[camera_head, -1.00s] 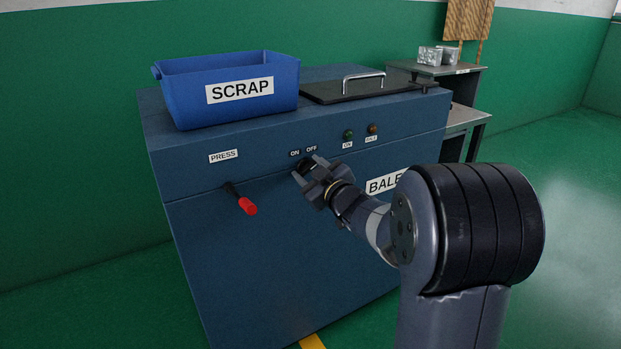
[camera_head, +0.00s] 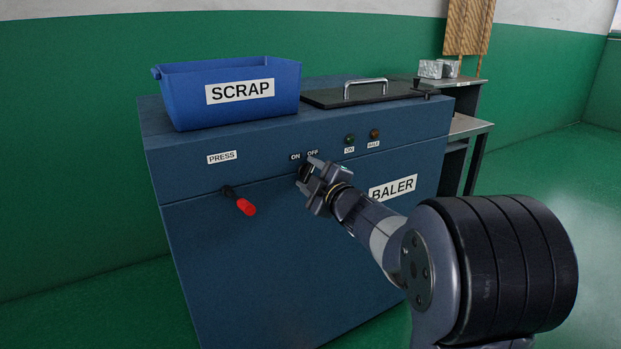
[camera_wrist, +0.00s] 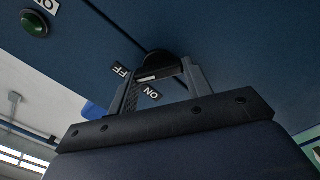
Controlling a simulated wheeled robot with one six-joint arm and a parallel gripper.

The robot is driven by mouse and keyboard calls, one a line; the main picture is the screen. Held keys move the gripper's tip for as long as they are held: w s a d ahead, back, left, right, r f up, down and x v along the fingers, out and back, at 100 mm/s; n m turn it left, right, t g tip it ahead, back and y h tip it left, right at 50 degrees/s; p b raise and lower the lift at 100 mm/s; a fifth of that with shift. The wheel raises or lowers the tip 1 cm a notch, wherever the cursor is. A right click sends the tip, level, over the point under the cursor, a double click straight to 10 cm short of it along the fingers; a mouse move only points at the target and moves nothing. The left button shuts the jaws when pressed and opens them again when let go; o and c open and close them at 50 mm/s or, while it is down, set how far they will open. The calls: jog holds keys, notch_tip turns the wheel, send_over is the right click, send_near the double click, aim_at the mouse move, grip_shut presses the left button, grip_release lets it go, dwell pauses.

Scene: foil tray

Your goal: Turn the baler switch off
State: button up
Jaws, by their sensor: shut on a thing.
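The baler switch is a black rotary knob (camera_head: 303,170) on the front of the blue baler (camera_head: 250,230), below the small ON and OFF labels. My gripper (camera_head: 307,172) is shut on this knob. In the wrist view the knob (camera_wrist: 160,66) sits between the two fingers of my gripper (camera_wrist: 161,80), one on each side. A pale mark shows on the knob. The OFF label (camera_wrist: 121,71) and ON label (camera_wrist: 151,93) show beside it. The fingers hide part of the knob, and I cannot tell clearly which label it points to.
A red-ended PRESS lever (camera_head: 245,206) sticks out left of my gripper. A green lamp (camera_head: 349,138) and an amber lamp (camera_head: 374,134) are up to the right. A blue SCRAP bin (camera_head: 180,96) and a black handled lid (camera_head: 330,97) are on top of the baler.

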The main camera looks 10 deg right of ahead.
dwell(0.3)
jog(key=o, duration=1)
jog(key=p+v, duration=0.2)
jog(key=v, duration=0.8)
jog(key=shift+s+p, duration=0.3)
jog(key=shift+s, duration=0.1)
jog(key=shift+w, duration=0.1)
jog(key=b+x, duration=0.2)
jog(key=x, duration=0.7)
jog(key=shift+w, duration=0.4)
jog(key=shift+w+a, duration=0.2)
jog(key=shift+w, duration=0.25)
